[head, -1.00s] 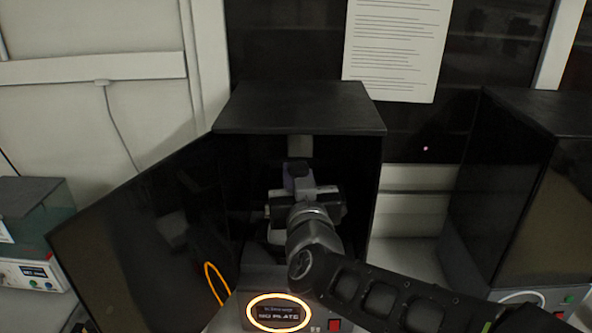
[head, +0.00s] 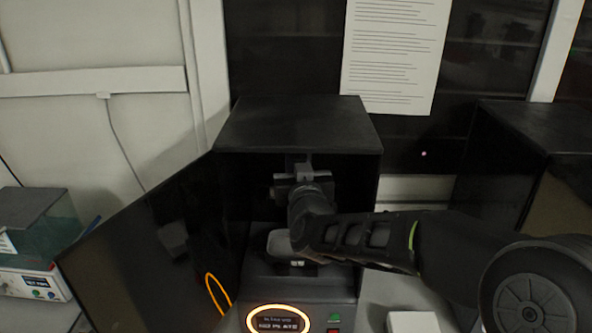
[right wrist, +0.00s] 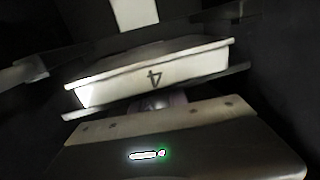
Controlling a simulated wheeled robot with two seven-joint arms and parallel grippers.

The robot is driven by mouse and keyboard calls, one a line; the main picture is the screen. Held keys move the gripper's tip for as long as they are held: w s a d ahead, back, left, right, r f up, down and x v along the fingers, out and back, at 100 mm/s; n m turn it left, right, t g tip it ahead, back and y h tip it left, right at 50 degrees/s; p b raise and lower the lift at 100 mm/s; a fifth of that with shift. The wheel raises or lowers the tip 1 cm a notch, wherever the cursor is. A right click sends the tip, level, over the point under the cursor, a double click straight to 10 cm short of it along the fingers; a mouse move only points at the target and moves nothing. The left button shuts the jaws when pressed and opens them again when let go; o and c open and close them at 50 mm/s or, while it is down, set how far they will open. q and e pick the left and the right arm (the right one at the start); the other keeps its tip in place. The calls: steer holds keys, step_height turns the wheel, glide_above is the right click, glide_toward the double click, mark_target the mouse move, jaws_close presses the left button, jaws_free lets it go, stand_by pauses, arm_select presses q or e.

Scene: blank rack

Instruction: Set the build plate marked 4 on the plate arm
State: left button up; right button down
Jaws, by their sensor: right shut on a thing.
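The build plate marked 4 (right wrist: 155,75) is a pale block, tilted in the right wrist view, with its dark 4 facing my camera. My right gripper (head: 301,184) is shut on it, inside the open dark printer (head: 310,125). A pale upright piece (right wrist: 134,12), which looks like part of the plate arm, shows just above the plate in the right wrist view. I cannot tell whether they touch. In the head view my wrist and the shade hide most of the plate. My left gripper is not in view.
The printer's dark door (head: 150,245) stands open at the left. Its lit-ring display (head: 278,320) appears to read NO PLATE. A grey rounded part (head: 279,243) lies low in the chamber. Another dark cabinet (head: 500,165) stands at the right. A clear-topped device (head: 35,285) sits far left.

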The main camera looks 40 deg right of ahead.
steer(key=shift+w+d+f+b, duration=0.3)
steer(key=shift+w+f+b, duration=0.1)
steer(key=shift+f+b, duration=0.2)
steer(key=shift+w+d+f+b, duration=0.3)
steer(key=shift+w+f+b, duration=0.05)
steer(key=shift+f+b, duration=0.2)
steer(key=c, duration=1.2)
jaws_free()
steer(key=shift+f, duration=0.1)
